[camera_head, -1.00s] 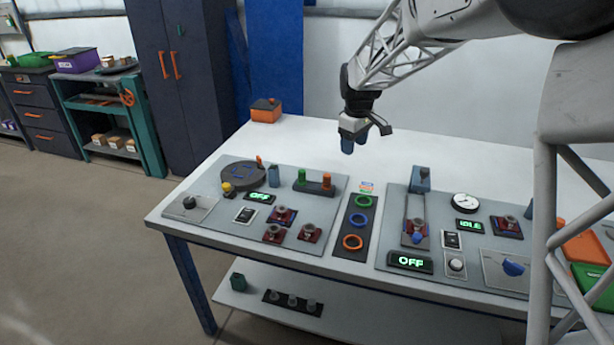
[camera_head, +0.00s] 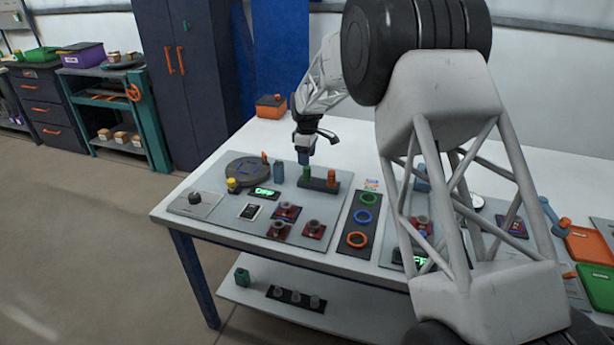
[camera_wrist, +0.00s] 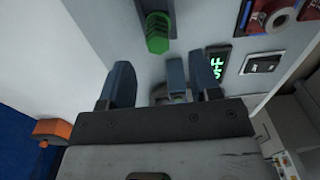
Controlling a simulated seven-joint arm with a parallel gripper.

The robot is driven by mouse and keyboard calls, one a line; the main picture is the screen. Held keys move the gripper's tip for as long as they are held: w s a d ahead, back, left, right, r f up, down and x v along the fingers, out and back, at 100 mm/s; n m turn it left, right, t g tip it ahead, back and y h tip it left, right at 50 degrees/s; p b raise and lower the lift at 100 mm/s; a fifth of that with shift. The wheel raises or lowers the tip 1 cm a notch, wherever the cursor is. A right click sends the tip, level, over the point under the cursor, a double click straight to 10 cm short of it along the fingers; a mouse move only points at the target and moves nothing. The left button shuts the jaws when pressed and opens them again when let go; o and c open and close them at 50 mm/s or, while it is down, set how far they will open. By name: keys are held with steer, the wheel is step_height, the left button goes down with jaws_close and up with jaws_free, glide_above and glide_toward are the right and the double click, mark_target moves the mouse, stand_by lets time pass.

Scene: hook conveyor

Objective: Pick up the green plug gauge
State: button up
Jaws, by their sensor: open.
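The green plug gauge (camera_head: 306,173) stands upright in a dark stand (camera_head: 318,184) on the left panel, with an orange plug gauge (camera_head: 331,177) at the stand's right end. My gripper (camera_head: 304,159) is just above the green gauge in the head view and partly covers its top. In the wrist view, my gripper (camera_wrist: 163,72) is open, with nothing held between its fingers. The green gauge (camera_wrist: 158,33) shows there beyond the fingertips, towards the picture's top. Its contact with the stand is only partly visible.
A blue-grey block (camera_head: 279,172) stands close left of the dark stand, beside a round dark disc (camera_head: 246,170). A strip with coloured rings (camera_head: 359,222) lies to the right. An orange box (camera_head: 270,106) sits at the table's back edge. Bare white tabletop lies behind the panel.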

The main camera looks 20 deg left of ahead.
mark_target(307, 173)
steer(key=shift+f, duration=0.1)
steer(key=shift+f, duration=1.15)
steer(key=shift+f, duration=0.15)
steer(key=shift+w+f, duration=0.1)
steer(key=shift+f, duration=2.4)
steer(key=shift+c, duration=0.4)
steer(key=c, duration=0.9)
